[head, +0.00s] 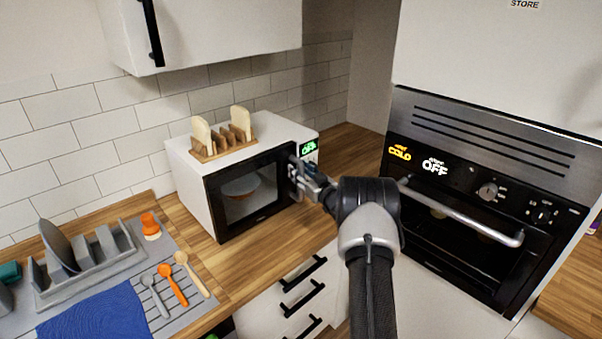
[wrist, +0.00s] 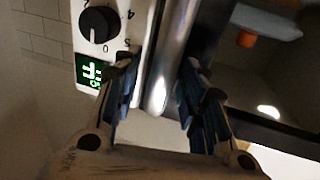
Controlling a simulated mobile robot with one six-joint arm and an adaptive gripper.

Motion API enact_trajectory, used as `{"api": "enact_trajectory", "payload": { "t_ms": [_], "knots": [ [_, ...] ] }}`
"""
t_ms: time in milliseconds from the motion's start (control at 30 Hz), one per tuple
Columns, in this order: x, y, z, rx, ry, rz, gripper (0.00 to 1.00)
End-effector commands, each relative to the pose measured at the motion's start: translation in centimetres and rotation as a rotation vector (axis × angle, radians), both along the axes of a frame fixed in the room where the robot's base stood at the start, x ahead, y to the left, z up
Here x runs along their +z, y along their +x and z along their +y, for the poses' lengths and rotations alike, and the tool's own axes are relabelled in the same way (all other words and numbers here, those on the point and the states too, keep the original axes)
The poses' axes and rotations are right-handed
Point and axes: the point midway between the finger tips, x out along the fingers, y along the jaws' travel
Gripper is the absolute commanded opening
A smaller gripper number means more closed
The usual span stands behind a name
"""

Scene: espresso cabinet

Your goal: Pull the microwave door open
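The white microwave (head: 190,185) stands on the wooden counter, and its black-framed door (head: 247,195) looks shut. A bowl shows dimly through the door window. My gripper (head: 297,172) is at the right edge of the door, by the handle. In the wrist view my gripper (wrist: 160,75) has its two fingers apart, one on each side of the silver handle bar (wrist: 160,88). The right fingertip looks very near the bar, and a small gap shows at the left one. Firm contact cannot be seen. The control knob (wrist: 98,24) and green display (wrist: 92,71) are left of the fingers.
A wooden rack with toast (head: 222,140) stands on the microwave. A dish rack (head: 85,262), a blue cloth (head: 95,315) and spoons (head: 172,285) lie at the left. An oven with a bar handle (head: 465,215) is at the right. The counter before the door is mostly clear.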

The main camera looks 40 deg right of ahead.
Motion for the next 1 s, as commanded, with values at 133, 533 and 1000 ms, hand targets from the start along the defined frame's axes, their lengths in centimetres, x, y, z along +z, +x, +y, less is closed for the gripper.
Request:
{"api": "enact_trajectory", "payload": {
  "t_ms": [133, 533, 1000],
  "knots": [
    [0.01, -0.02, 0.01, 0.0, 0.0, 0.0, 0.34],
    [0.01, -0.04, 0.0, 0.0, 0.0, 0.0, 0.07],
    [0.0, -0.04, 0.0, 0.0, 0.0, 0.0, 0.0]
  ]
}}
